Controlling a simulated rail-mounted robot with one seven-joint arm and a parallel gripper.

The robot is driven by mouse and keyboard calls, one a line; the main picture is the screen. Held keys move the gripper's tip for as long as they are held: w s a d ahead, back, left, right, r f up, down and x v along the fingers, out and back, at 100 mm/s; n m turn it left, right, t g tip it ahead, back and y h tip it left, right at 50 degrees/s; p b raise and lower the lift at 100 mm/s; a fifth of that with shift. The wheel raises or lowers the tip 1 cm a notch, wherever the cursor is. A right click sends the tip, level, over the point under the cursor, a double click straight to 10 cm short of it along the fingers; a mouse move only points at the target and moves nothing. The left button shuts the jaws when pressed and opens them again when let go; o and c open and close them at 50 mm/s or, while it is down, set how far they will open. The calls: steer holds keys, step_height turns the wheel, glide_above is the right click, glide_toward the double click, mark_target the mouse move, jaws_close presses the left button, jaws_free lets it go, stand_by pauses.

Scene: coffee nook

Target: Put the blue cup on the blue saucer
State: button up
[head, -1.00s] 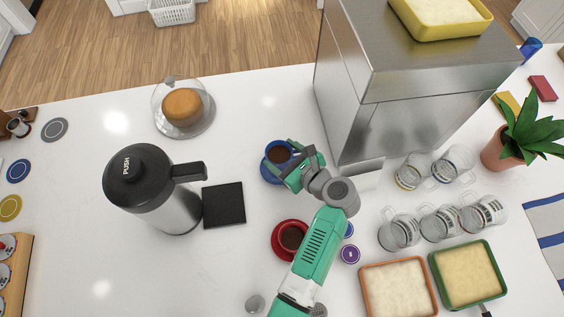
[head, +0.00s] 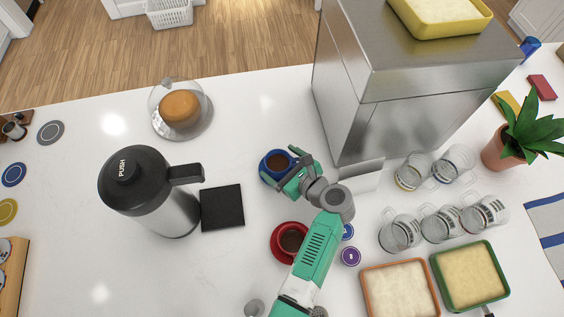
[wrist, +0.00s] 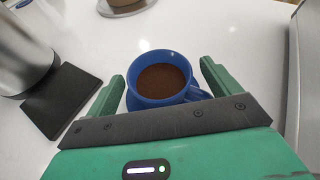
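The blue cup (head: 275,163) holds dark coffee and stands upright left of the steel machine. It also shows in the wrist view (wrist: 160,80), between my fingers. A blue rim, which looks like the blue saucer (wrist: 202,95), shows beneath and to the right of the cup; most of it is hidden by the cup and my gripper. The cup appears to stand on it, but the contact is hidden. My gripper (head: 298,170) is open, with a finger on each side of the cup and a visible gap at the right finger (wrist: 212,76).
A red cup (head: 291,238) on a red saucer (head: 276,248) stands close to my arm. A push-top flask (head: 160,195) and a black mat (head: 222,208) are to the left. The steel machine (head: 400,90) and glass mugs (head: 440,222) are to the right. The counter behind the cup is clear.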

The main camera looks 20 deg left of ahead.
steer(key=shift+r, duration=0.2)
steer(key=p+v, duration=0.1)
steer(key=v, duration=1.1)
steer(key=shift+p, duration=0.35)
steer(key=shift+f, duration=0.1)
steer(key=w+d+r+n+t+h, duration=0.1)
steer(key=w+r+n+t+h, duration=0.2)
steer(key=r, duration=0.6)
steer(key=w+d+r+n+t+h, duration=0.1)
steer(key=w+r+n+t, duration=0.15)
steer(key=r+n, duration=0.4)
steer(key=w+d+r+n+t+h, duration=0.1)
steer(key=w+r+n+t+h, duration=0.15)
steer(key=r, duration=0.75)
steer(key=s+r+n+t+h, duration=0.2)
steer(key=s+r+n+t, duration=0.3)
steer(key=r, duration=1.1)
steer(key=s+d+r+n+t+h, duration=0.1)
steer(key=s+r+n+t+h, duration=0.2)
steer(key=s+r, duration=0.8)
step_height(320, 180, up, 5)
steer(key=n+t, duration=0.2)
steer(key=t, duration=0.1)
steer(key=shift+d, duration=0.3)
